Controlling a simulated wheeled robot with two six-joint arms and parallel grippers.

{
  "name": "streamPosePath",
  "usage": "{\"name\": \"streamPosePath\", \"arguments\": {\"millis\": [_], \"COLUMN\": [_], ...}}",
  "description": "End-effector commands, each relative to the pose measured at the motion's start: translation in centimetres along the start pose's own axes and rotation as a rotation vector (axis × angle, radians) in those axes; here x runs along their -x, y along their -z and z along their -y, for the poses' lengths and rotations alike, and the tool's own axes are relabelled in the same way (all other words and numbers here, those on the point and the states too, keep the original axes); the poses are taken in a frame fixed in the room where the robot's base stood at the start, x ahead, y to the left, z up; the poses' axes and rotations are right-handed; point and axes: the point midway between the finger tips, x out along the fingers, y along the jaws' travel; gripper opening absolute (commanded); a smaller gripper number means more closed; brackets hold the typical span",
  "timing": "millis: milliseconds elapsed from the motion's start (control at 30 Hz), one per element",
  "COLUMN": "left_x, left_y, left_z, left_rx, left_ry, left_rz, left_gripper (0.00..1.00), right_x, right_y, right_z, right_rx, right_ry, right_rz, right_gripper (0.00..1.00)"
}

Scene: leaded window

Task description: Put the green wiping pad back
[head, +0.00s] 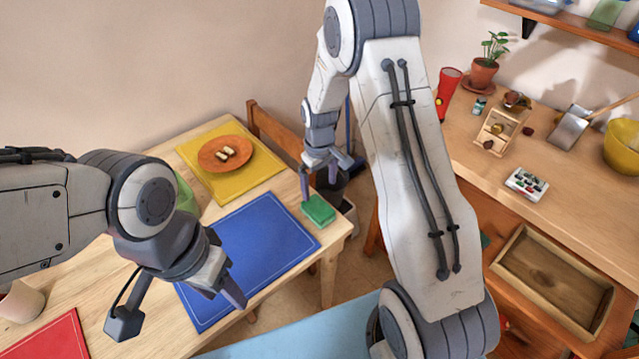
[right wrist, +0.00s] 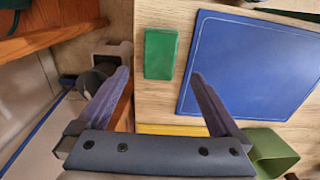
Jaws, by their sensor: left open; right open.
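The green wiping pad (head: 318,210) lies flat on the wooden table, near its right edge and beside the blue mat (head: 250,245). In the right wrist view the pad (right wrist: 160,53) lies on bare wood, a little apart from the mat. My right gripper (head: 322,183) is open and empty, just above the pad; its fingertips (right wrist: 160,76) point toward the pad's near end. My left gripper (head: 228,290) is open and empty over the front part of the blue mat; one of its fingers is hard to make out.
A yellow mat (head: 260,180) with an orange plate (head: 226,154) lies behind. A green vessel (head: 186,195) is partly hidden by my left arm. The right-hand counter (head: 560,185) holds several objects; below it is an empty wooden tray or drawer (head: 512,243). A dark bin stands beyond the table edge.

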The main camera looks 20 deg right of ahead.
Motion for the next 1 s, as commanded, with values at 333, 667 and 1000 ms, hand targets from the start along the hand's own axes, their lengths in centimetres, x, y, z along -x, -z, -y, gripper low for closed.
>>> {"name": "streamPosePath", "arguments": {"millis": [333, 667, 1000], "left_x": [-0.1, -0.1, -0.1], "left_y": [0.0, 0.0, 0.0], "left_z": [0.0, 0.0, 0.0], "left_rx": [0.000, 0.000, 0.000], "left_ry": [0.000, 0.000, 0.000], "left_rz": [0.000, 0.000, 0.000], "left_gripper": [0.50, 0.50, 0.50], "right_x": [7.9, 16.9, 17.8], "right_y": [-1.6, -15.1, -21.7], "right_z": [8.6, 22.8, 24.8], "right_rx": [0.077, 0.235, 0.289], "right_ry": [0.007, 0.056, 0.080], "right_rz": [-0.024, -0.046, -0.041], "right_gripper": [1.00, 1.00, 1.00]}}
